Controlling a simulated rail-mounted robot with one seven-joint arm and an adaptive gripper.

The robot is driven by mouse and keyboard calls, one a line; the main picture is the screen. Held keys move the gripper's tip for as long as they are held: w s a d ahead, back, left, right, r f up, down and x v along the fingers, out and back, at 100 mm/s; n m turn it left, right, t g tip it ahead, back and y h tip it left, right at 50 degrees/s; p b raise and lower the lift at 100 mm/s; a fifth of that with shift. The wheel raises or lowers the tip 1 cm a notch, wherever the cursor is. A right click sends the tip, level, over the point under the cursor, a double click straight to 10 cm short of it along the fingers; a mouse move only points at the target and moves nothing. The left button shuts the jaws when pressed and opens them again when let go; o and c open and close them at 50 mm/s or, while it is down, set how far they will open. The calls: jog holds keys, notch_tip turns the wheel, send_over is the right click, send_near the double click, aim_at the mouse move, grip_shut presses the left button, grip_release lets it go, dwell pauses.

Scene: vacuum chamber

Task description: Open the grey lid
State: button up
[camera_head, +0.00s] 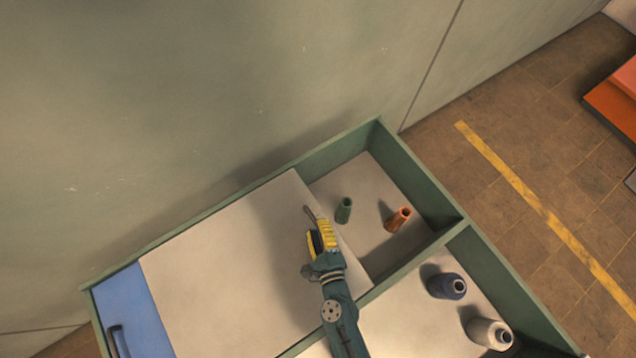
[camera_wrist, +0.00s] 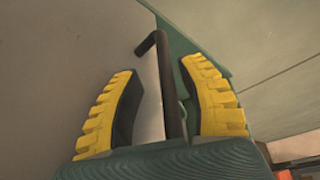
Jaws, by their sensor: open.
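The grey lid (camera_head: 215,270) is a wide flat panel lying over the middle of the green-walled box. Its right edge borders an uncovered compartment. A dark bar handle (camera_head: 309,212) shows near that edge, partly hidden by my gripper (camera_head: 319,234). In the wrist view my gripper (camera_wrist: 161,70) is open, with one yellow ribbed finger on each side of the black handle (camera_wrist: 166,85). Gaps show between the handle and both fingers there. The lid's pale surface (camera_wrist: 140,45) lies behind the handle.
The open compartment holds a green cylinder (camera_head: 344,210) and an orange cylinder (camera_head: 398,220). The front compartment holds a blue spool (camera_head: 447,286) and a white spool (camera_head: 490,333). A blue lid (camera_head: 135,300) with a black handle lies left. A wall (camera_head: 200,90) stands behind the box.

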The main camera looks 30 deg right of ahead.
jog(key=v, duration=1.2)
